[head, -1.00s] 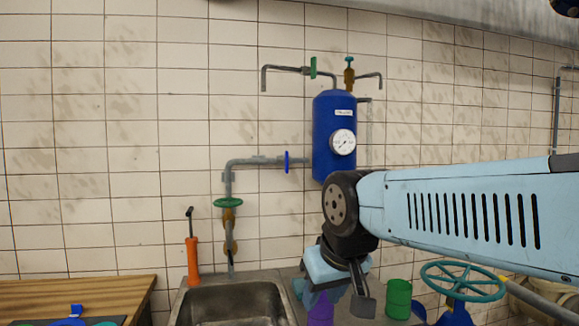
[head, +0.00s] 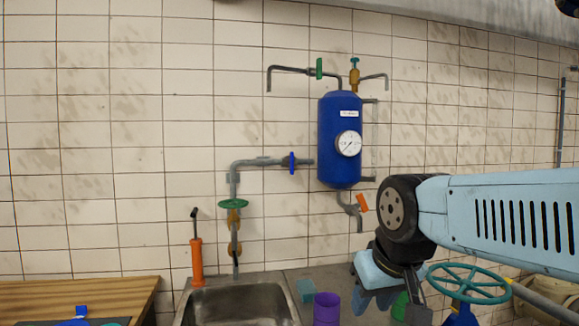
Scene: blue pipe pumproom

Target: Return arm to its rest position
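My arm (head: 510,215) reaches in from the right edge in the head view, light blue with a dark round joint. My gripper (head: 388,304) hangs from it at the lower right, pointing down above the counter beside the sink. A green cup (head: 399,307) is partly hidden behind the gripper. I cannot make out the gap between the fingertips, and no held object is clearly visible.
A purple cup (head: 326,309) and a teal block (head: 306,291) stand left of my gripper. A teal handwheel (head: 468,283) is close on its right. A blue tank (head: 340,140) with a gauge hangs on the tiled wall. The sink (head: 240,306) looks empty.

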